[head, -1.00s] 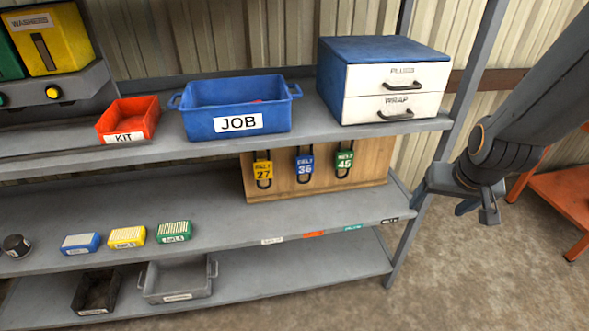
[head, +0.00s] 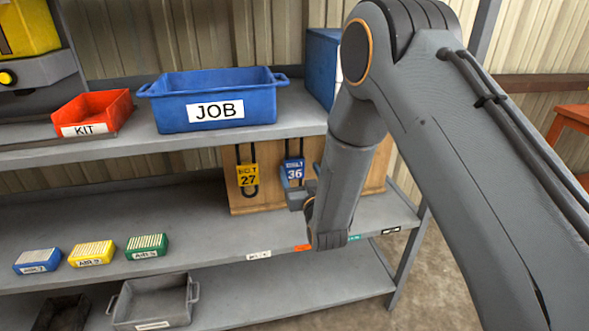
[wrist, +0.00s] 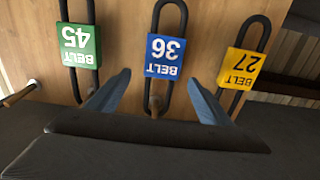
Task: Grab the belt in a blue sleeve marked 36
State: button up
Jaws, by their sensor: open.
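The belt in a blue sleeve marked 36 (head: 293,170) hangs as a black loop on a wooden board (head: 241,203) on the middle shelf. In the wrist view the blue belt sleeve (wrist: 165,56) appears upside down, ahead of and between my two fingers. My gripper (wrist: 160,92) is open and empty, its fingers on either side of the lower part of the loop. I cannot tell how far the fingertips are from the board. In the head view my arm hides most of the gripper and the right part of the board.
A yellow-sleeved belt 27 (wrist: 241,68) and a green-sleeved belt 45 (wrist: 81,46) hang close on either side. The upper shelf with the blue JOB bin (head: 215,100) overhangs the board. Small labelled boxes (head: 92,253) sit left on the middle shelf.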

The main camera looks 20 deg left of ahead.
aim_at(295, 162)
jog(key=p+x, duration=0.1)
jog(key=x, duration=0.5)
jog(key=shift+w+a, duration=0.1)
jog(key=shift+a, duration=0.15)
jog(key=c, duration=1.2)
jog(key=shift+o, duration=0.2)
jog(key=shift+r, duration=0.1)
